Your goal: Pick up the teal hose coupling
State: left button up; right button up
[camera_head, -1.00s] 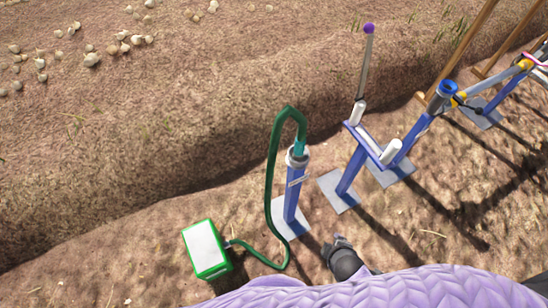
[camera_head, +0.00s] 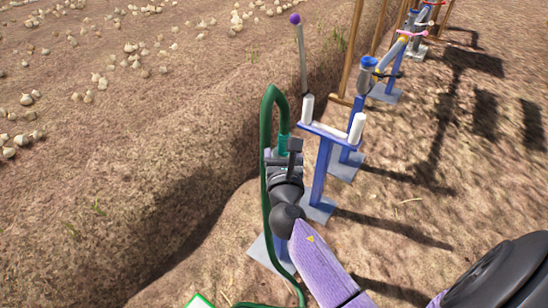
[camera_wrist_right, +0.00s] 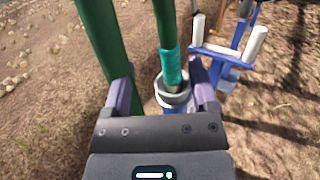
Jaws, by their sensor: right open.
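The teal hose coupling (camera_head: 284,145) ends the green hose (camera_head: 266,125) and sits upright in the grey collar on top of a blue post. In the right wrist view the coupling (camera_wrist_right: 171,68) stands above the grey collar (camera_wrist_right: 173,94). My right gripper (camera_head: 282,152) is open, its fingers at the coupling's height and to either side of it in the picture. In the right wrist view the gripper (camera_wrist_right: 161,80) has the coupling between its purple fingers, nearer the right one; contact is not visible. The post is mostly hidden by my arm in the head view. My left gripper is out of view.
A hose length (camera_wrist_right: 103,40) runs down close to the left finger. A blue stand with white uprights (camera_head: 322,131) is just right of the post, with more blue stands behind. A green-edged box (camera_head: 200,300) shows at the bottom. Onions lie on open soil at left.

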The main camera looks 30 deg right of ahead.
aim_at(285, 129)
jog(key=b+x, duration=0.1)
jog(key=x, duration=0.2)
jog(key=b+x, duration=0.1)
jog(key=x, duration=0.2)
jog(key=b+x, duration=0.1)
jog(key=x, duration=0.3)
jog(key=shift+s+d+f+b, duration=0.25)
jog(key=shift+s+d+b, duration=0.05)
jog(key=shift+d, duration=0.1)
jog(key=shift+r, duration=0.15)
jog(key=c, duration=0.4)
grip_shut()
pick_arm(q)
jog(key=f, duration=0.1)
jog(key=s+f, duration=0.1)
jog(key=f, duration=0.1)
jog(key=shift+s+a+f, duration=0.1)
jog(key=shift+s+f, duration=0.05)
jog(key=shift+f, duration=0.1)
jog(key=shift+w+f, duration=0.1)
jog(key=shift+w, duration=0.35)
